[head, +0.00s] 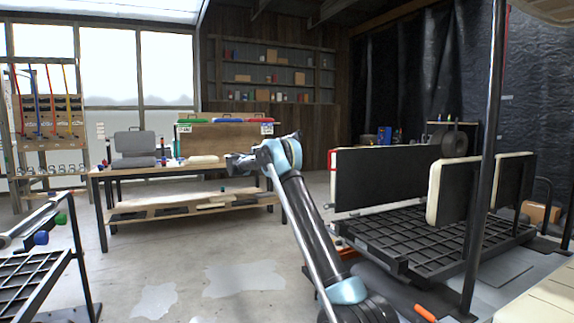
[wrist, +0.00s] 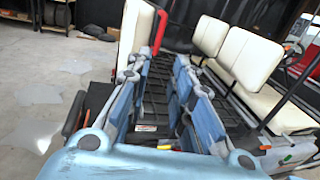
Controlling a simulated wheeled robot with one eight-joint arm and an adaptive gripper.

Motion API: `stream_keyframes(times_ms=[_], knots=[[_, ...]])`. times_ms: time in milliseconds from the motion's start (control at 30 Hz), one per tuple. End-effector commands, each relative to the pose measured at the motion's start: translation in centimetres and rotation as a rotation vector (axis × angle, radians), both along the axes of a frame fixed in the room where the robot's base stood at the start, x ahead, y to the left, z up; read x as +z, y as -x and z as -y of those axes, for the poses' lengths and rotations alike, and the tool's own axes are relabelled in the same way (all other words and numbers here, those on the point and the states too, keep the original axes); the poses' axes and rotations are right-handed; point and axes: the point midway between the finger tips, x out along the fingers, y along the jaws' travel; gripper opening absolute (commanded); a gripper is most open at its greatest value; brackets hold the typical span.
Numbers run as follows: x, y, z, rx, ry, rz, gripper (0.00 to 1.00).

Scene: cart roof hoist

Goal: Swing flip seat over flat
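The flip seat appears to be the large dark panel (head: 385,178) with a pale edge, standing upright at the near end of the cart in the head view. A red handle (head: 332,161) shows at its left edge. In the wrist view the cream cushion of this panel (wrist: 136,28) stands upright at the top, with the red handle (wrist: 160,32) on its right side. My gripper (wrist: 158,66) is open and empty, its two blue-grey fingers apart above the black grid deck. In the head view my gripper (head: 234,164) is left of the panel, clear of it; its fingers are small there.
The black grid deck (head: 425,240) lies beside the panel. Cream seats (wrist: 250,60) and dark posts (head: 485,150) stand on the cart's right. A workbench (head: 150,169) is behind my gripper; another grid-decked frame (head: 35,280) is at lower left. Floor between is clear.

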Motion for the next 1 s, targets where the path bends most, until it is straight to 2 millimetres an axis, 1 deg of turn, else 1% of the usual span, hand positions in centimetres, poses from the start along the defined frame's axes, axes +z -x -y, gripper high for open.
stream_keyframes(times_ms=[33, 200, 300, 433, 600, 867, 900, 1000], knots=[[0.0, 0.1, -1.1, 0.002, 0.000, 0.000, 0.21], [-0.1, 0.6, -4.4, 0.002, 0.000, 0.000, 0.21], [-0.1, 0.8, -6.0, 0.001, 0.000, -0.001, 0.21], [-0.2, 1.1, -7.6, 0.001, 0.000, -0.001, 0.21], [-0.2, 1.2, -8.5, 0.000, 0.000, -0.001, 0.21], [-0.2, 1.2, -8.6, -0.001, 0.000, -0.001, 0.21], [-0.2, 1.2, -8.6, -0.001, 0.000, -0.001, 0.19], [-0.5, 1.1, -8.2, -0.002, -0.011, -0.002, 0.00]])
